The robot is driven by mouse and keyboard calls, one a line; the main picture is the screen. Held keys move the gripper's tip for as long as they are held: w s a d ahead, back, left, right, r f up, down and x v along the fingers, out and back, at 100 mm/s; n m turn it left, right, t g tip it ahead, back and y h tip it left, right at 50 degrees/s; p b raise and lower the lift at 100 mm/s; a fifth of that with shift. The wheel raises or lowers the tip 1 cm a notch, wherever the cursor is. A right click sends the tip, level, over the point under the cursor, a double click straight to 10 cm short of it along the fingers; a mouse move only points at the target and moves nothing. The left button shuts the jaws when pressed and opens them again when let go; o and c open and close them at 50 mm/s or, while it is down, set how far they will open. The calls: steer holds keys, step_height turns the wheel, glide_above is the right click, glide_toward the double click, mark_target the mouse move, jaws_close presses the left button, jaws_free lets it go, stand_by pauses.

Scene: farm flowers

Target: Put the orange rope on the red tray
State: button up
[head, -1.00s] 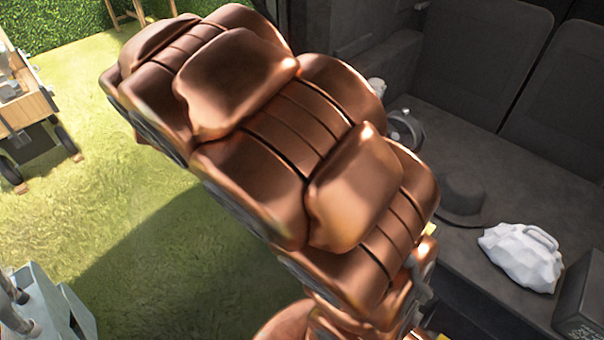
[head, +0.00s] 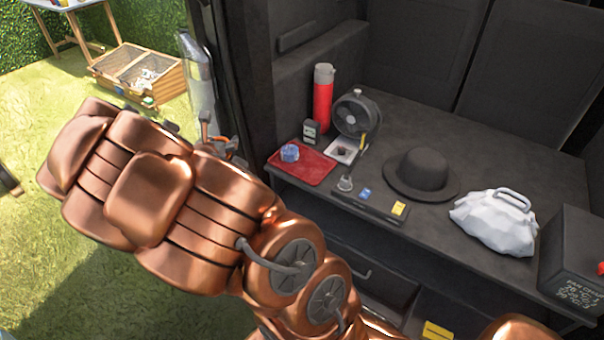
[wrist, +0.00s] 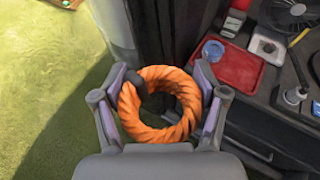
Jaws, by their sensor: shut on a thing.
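The orange rope (wrist: 190,90) is a coiled ring with a dark band, seen in the wrist view. My gripper (wrist: 163,98) is shut on it, with one finger on each side of the coil. In the head view my copper arm hides the rope, and only part of my gripper (head: 222,145) shows past the arm. The red tray (head: 303,168) lies flat on the dark shelf at its left end, with a blue faceted object (head: 289,152) on it. The tray also shows in the wrist view (wrist: 238,72), up and to the right of the rope, apart from it.
Around the tray on the shelf stand a red flask (head: 323,95), a dark fan (head: 357,113) and a white square dish (head: 346,150). A black hat (head: 421,172) and a white bag (head: 496,220) sit farther right. A dark upright panel (head: 238,80) borders the shelf's left side.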

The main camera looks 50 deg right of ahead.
steer(key=s+d+f+m+g+b, duration=0.2)
steer(key=s+d+f, duration=0.4)
steer(key=d, duration=0.1)
steer(key=s+d+f+m+g+h+b, duration=0.1)
steer(key=s+d+f+m+g+b, duration=0.1)
steer(key=s+d+f, duration=0.4)
steer(key=s+d+f+m+g+h+b, duration=0.1)
steer(key=s+d+f+m+g+b, duration=0.2)
steer(key=s+d+f, duration=0.3)
steer(key=shift+s+d+f+g+b, duration=0.15)
steer(key=shift+d+b, duration=0.1)
steer(key=shift+d, duration=0.25)
steer(key=shift+w+d+f+g+b, duration=0.1)
steer(key=shift+d+g+b, duration=0.1)
steer(key=shift+d, duration=0.35)
steer(key=shift+s+d+f+g+b, duration=0.15)
steer(key=shift+d+b, duration=0.1)
steer(key=shift+d, duration=0.25)
steer(key=p, duration=0.4)
glide_toward(324, 156)
steer(key=d, duration=0.1)
steer(key=d+r, duration=0.1)
steer(key=d, duration=0.2)
steer(key=shift+w+r, duration=0.1)
steer(key=shift+r, duration=0.2)
steer(key=shift+f+p, duration=0.35)
steer(key=shift+f, duration=1.35)
steer(key=shift+f, duration=0.15)
steer(key=o, duration=1.3)
